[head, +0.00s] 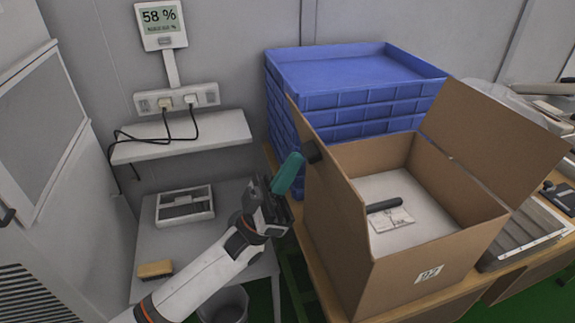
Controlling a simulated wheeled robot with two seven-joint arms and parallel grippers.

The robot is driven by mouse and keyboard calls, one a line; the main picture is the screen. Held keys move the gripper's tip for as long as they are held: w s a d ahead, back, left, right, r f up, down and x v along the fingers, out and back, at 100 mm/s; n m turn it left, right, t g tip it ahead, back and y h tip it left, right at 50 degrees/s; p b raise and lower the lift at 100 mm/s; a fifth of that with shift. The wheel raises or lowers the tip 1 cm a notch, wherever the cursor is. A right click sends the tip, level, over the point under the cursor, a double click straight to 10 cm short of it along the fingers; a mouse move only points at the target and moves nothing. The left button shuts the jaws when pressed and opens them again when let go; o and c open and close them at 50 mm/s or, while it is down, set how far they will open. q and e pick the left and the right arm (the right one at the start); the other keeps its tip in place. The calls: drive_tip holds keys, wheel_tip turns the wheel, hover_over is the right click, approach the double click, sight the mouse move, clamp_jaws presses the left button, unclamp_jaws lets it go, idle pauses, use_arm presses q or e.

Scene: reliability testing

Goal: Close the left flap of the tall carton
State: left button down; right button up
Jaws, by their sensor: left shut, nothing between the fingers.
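The tall carton (425,273) is an open brown box on the wooden bench. Its left flap (327,182) stands up, tilted, along the left side. Its right flap (490,135) is raised and leans outward to the right. My left gripper (306,155) is shut, close to the outer side of the left flap near its upper edge. A teal part shows at the gripper's end. I cannot tell whether the tip touches the cardboard. Inside the carton are a black rod-like item (384,205) and a printed sheet (393,220). My right gripper is not in view.
Stacked blue crates (350,72) stand behind the carton. A wall shelf (185,139), a grey side table (160,240) with a flat device (185,206) and a sponge (155,269) are on the left. A bin (224,306) stands below. Tools and a grey tray (528,235) lie to the right.

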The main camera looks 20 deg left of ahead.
sight(313, 145)
use_arm(q)
drive_tip(key=d+r+g+y+p, duration=0.1)
drive_tip(key=p, duration=0.2)
drive_tip(key=w+d+r+g+y+p, duration=0.1)
drive_tip(key=p, duration=0.2)
drive_tip(key=w+d+r+y+p, duration=0.1)
drive_tip(key=r+y+p, duration=0.1)
drive_tip(key=p, duration=0.1)
drive_tip(key=shift+g, duration=0.4)
drive_tip(key=w+d+g+y+p, duration=0.1)
drive_tip(key=p, duration=0.1)
drive_tip(key=w+d+g+y+p, duration=0.1)
drive_tip(key=d+y+p, duration=0.1)
drive_tip(key=p, duration=0.1)
drive_tip(key=shift+r+p, duration=0.2)
drive_tip(key=shift+p, duration=0.15)
drive_tip(key=w+d+f+g+y, duration=0.1)
drive_tip(key=w+d+f, duration=0.5)
drive_tip(key=d, duration=0.3)
drive_tip(key=shift+w+f+y+b, duration=0.2)
drive_tip(key=shift+f+y+b, duration=0.15)
drive_tip(key=shift+y+b, duration=0.1)
